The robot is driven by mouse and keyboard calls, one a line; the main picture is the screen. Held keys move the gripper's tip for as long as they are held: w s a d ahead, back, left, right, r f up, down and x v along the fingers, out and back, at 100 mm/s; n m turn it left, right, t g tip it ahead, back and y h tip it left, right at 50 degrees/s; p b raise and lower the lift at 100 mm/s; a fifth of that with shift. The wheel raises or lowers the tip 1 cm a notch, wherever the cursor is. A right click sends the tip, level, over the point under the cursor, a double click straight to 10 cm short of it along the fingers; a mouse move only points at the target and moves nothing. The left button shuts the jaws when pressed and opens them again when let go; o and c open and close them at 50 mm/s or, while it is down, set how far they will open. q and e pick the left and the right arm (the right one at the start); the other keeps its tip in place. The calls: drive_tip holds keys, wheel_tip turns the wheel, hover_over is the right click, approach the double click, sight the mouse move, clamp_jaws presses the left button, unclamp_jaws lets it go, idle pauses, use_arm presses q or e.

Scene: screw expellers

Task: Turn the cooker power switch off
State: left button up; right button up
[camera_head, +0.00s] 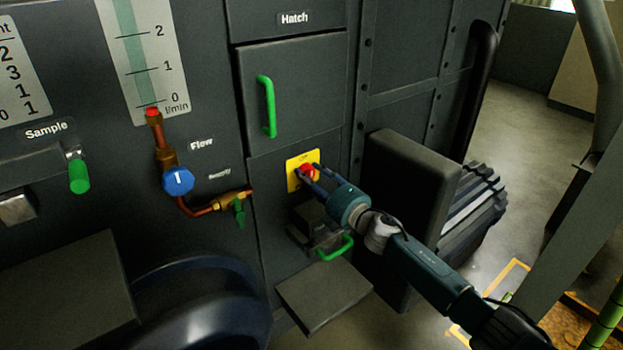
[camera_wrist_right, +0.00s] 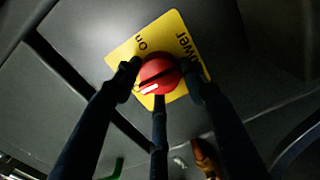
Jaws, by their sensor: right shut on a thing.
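The power switch is a red knob (camera_head: 307,171) on a yellow plate (camera_head: 293,183) on the dark machine front, below the hatch door. In the right wrist view the red knob (camera_wrist_right: 158,70) has a white mark at its lower left. The yellow plate (camera_wrist_right: 122,55) there reads "On" and a partly covered "Power". My right gripper (camera_head: 310,174) is shut on the knob, and its dark fingers (camera_wrist_right: 160,80) sit around it in the wrist view. The fingers hide part of the plate. My left gripper is not in view.
A hatch door with a green handle (camera_head: 267,106) is above the switch. A green handle (camera_head: 336,248) and a grey ledge (camera_head: 323,292) lie below. A blue valve knob (camera_head: 178,181) is to the left. A dark box (camera_head: 408,185) stands close to my right arm.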

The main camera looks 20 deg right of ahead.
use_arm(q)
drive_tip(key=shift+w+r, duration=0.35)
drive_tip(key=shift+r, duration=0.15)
use_arm(e)
drive_tip(key=shift+s+a+f+n, duration=0.1)
drive_tip(key=shift+a+f+n, duration=0.05)
drive_tip(key=shift+a+n, duration=0.4)
drive_tip(key=shift+d, duration=0.1)
drive_tip(key=o, duration=1.1)
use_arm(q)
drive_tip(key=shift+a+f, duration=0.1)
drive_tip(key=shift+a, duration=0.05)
use_arm(e)
drive_tip(key=shift+o, duration=0.2)
drive_tip(key=shift+d, duration=0.1)
drive_tip(key=v, duration=1.2)
